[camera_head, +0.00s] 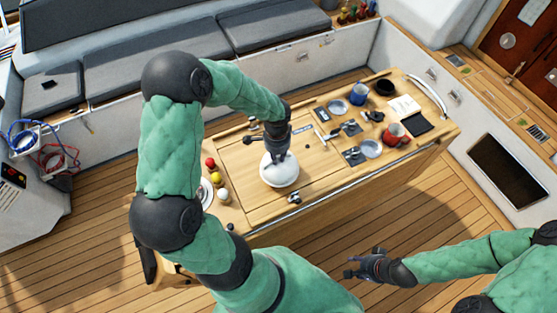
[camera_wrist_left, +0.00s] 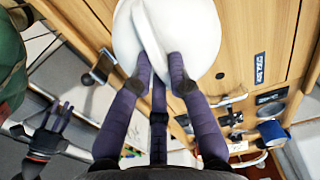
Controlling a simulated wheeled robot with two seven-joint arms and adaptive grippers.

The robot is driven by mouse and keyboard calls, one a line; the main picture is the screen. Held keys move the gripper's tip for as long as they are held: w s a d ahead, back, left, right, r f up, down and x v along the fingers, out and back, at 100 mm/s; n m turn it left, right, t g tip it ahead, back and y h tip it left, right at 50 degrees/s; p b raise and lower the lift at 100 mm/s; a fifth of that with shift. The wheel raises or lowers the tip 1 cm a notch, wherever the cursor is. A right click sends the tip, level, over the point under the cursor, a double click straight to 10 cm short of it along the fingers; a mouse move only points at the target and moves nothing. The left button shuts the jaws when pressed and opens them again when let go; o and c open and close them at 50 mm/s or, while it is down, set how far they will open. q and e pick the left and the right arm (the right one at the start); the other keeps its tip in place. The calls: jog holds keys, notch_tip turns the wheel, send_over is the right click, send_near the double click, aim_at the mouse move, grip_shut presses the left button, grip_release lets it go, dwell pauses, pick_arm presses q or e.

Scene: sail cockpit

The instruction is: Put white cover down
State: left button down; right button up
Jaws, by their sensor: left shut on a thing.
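The white cover (camera_head: 281,174) is a round, dome-like piece over the wooden table's left-middle part. My left gripper (camera_head: 279,156) comes down on it from above. In the left wrist view the white cover (camera_wrist_left: 190,22) has a raised white handle strip, and the fingers of my left gripper (camera_wrist_left: 158,80) are shut on it. I cannot tell whether the cover touches the tabletop. My right gripper (camera_head: 354,268) is empty, low in front of the table; in the left wrist view its fingers (camera_wrist_left: 45,118) are spread apart.
The wooden table (camera_head: 240,165) holds red (camera_head: 211,162), yellow and white balls at its left end. Blue (camera_head: 358,94) and red mugs (camera_head: 394,133), plates and a black bowl (camera_head: 385,87) stand at the right. A small metal fitting (camera_head: 294,197) sits near the front edge. Grey bench cushions line the back.

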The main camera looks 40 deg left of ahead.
aim_at(278, 160)
pick_arm(q)
jog(key=shift+w+f, duration=0.15)
jog(key=shift+f, duration=0.8)
jog(key=shift+w+f, duration=0.1)
jog(key=shift+f, duration=0.8)
jog(key=shift+s+d, duration=0.1)
jog(key=c, duration=1.2)
grip_release()
jog(key=shift+f, duration=0.1)
notch_tip(278, 160, up, 12)
jog(key=shift+r, duration=0.2)
